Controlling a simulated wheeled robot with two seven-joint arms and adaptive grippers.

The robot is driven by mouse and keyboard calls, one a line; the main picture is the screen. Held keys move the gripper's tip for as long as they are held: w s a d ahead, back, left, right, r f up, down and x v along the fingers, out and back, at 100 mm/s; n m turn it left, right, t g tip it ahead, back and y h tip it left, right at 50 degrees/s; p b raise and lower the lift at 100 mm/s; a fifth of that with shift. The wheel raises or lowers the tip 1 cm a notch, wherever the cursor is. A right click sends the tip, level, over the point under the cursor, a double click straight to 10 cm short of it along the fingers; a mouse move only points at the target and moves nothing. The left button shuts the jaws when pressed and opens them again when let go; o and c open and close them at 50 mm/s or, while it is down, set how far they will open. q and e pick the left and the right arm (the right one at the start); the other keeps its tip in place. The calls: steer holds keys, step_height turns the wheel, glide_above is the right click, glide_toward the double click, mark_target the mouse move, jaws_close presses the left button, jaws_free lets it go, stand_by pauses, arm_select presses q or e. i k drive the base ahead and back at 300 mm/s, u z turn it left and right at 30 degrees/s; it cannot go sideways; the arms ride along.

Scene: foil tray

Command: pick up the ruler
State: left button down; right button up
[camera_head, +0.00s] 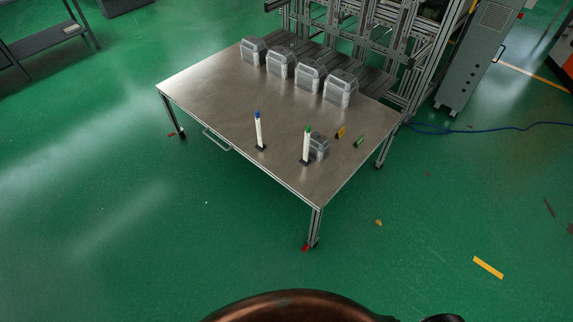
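I cannot pick out a ruler for certain. A small yellow piece (341,132) and a small green piece (359,141) lie near the right edge of the metal table (222,99); both are too small to identify. Two white sticks stand upright on dark bases on the table, one with a blue tip (258,130) and one with a green tip (306,145). Neither of my grippers is in view.
Several grey translucent boxes (340,88) line the table's back edge, and another box (319,147) sits beside the green-tipped stick. A metal frame (412,77) stands behind. A yellow strip (488,267) lies on the open green floor. The table's left part is clear.

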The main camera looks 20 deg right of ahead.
mark_target(306, 160)
steer(key=u, duration=0.4)
steer(key=i, duration=0.55)
steer(key=u, duration=0.3)
